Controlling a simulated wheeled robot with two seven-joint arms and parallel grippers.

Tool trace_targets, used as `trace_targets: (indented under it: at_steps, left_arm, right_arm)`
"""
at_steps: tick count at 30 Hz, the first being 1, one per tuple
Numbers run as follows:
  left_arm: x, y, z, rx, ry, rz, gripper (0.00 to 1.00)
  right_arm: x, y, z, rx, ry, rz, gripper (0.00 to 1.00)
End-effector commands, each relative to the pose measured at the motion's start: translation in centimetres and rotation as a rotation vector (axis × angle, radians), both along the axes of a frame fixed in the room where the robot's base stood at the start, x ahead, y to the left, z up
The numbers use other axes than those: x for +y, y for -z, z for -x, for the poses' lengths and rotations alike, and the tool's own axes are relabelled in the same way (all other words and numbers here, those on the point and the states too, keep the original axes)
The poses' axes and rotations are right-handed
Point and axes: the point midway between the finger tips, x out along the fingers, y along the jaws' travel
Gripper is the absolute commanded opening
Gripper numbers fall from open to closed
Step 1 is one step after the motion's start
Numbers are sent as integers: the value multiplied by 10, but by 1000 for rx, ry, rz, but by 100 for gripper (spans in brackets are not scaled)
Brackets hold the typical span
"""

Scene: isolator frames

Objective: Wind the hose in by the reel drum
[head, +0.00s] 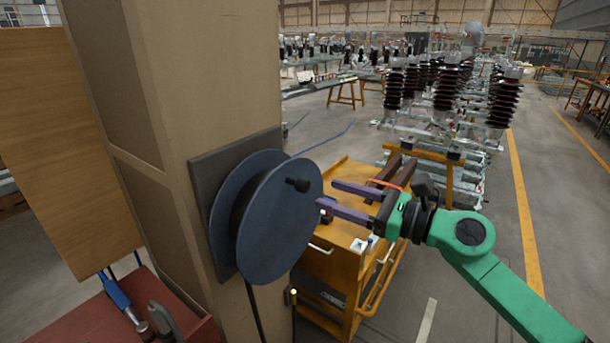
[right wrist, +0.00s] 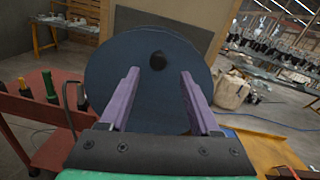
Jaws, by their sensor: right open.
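The blue reel drum (head: 282,222) is mounted on a dark plate (head: 201,185) on the side of a beige column. A black knob (head: 298,184) sticks out from its face near the upper edge. The dark hose (head: 255,314) hangs down below the drum along the column. My right gripper (head: 333,197) is open and empty, pointing at the drum face from the right. In the right wrist view, the drum (right wrist: 150,85) fills the middle and the knob (right wrist: 158,61) shows between and beyond the two purple fingers, apart from both. My left gripper is not in view.
A yellow cart (head: 340,262) with small items stands right of the column, below my right gripper. A red bench (head: 115,320) with tools is at lower left. Insulator stacks (head: 445,85) stand farther back. Open floor lies to the right.

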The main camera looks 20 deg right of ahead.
Motion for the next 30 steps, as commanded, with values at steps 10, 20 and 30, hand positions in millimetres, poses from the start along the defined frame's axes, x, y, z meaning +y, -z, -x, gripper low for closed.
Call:
trace_targets:
  at_steps: [10, 20, 30]
  left_arm:
    - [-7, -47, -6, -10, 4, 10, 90]
    - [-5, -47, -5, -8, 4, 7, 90]
    - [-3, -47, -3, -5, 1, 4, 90]
  right_arm:
    - [41, -8, -47, -1, 2, -7, 64]
    - [49, 0, -54, 1, 0, -1, 64]
    - [49, 0, -54, 1, -1, -1, 0]
